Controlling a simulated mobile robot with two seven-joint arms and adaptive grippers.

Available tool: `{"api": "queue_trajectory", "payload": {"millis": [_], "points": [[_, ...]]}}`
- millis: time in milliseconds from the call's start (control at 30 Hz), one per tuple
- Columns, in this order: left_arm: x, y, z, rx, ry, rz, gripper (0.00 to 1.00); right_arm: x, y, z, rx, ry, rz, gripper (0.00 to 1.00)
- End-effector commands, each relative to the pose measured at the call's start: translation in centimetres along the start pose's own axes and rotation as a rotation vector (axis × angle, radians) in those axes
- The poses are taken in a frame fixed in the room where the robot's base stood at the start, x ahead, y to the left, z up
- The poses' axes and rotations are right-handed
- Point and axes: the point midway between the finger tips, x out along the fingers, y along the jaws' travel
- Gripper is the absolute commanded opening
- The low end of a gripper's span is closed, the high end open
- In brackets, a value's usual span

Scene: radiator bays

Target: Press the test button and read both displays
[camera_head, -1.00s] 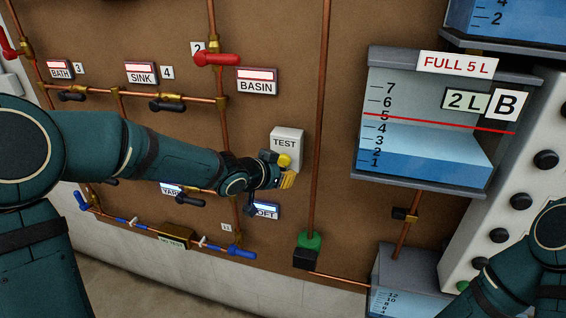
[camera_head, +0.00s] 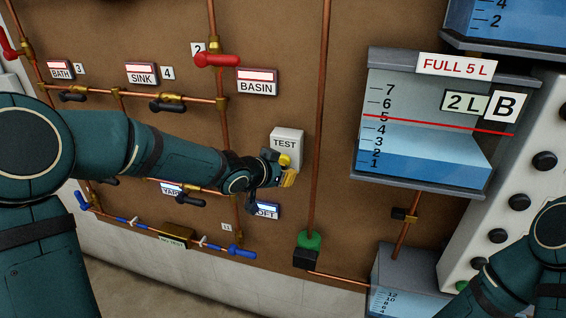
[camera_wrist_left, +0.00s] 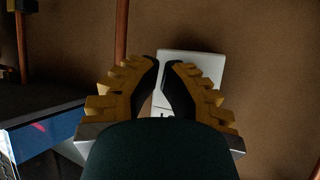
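The TEST box (camera_head: 286,138) is a pale block on the brown board, and a yellow round part (camera_head: 284,160) shows at its lower edge. My left gripper (camera_head: 288,179) is just below the box's front and partly covers it. In the left wrist view its two yellow-ridged fingers (camera_wrist_left: 161,62) have their tips nearly together, with nothing seen between them, in front of the pale box (camera_wrist_left: 205,62). Whether it touches the button I cannot tell. Lit panels sit above the BASIN (camera_head: 257,76) and LOFT (camera_head: 265,209) labels. My right gripper is out of view.
Tank B (camera_head: 385,170) hangs right of the box, with blue water below its red line and a "2 L" plate (camera_head: 467,102). A vertical copper pipe (camera_head: 320,110) runs between box and tank. A red lever (camera_head: 217,59) sticks out above. My right arm is at lower right.

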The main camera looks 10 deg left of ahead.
Motion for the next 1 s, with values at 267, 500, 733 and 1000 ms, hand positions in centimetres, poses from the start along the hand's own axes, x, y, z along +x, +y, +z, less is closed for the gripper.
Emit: {"api": "queue_trajectory", "payload": {"millis": [267, 500, 733, 1000], "points": [[0.11, -0.07, -0.1, 0.0, 0.0, 0.0, 0.0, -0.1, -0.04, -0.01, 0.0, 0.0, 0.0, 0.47], [0.33, -0.17, -0.21, 0.0, 0.0, 0.0, 0.0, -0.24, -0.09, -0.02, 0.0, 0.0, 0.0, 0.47], [0.54, -0.27, -0.29, -0.001, -0.001, 0.001, 0.0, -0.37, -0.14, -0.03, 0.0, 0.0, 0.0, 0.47], [0.76, -0.41, -0.44, 0.0, 0.0, 0.0, 0.0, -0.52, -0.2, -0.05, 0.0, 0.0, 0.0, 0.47]]}}
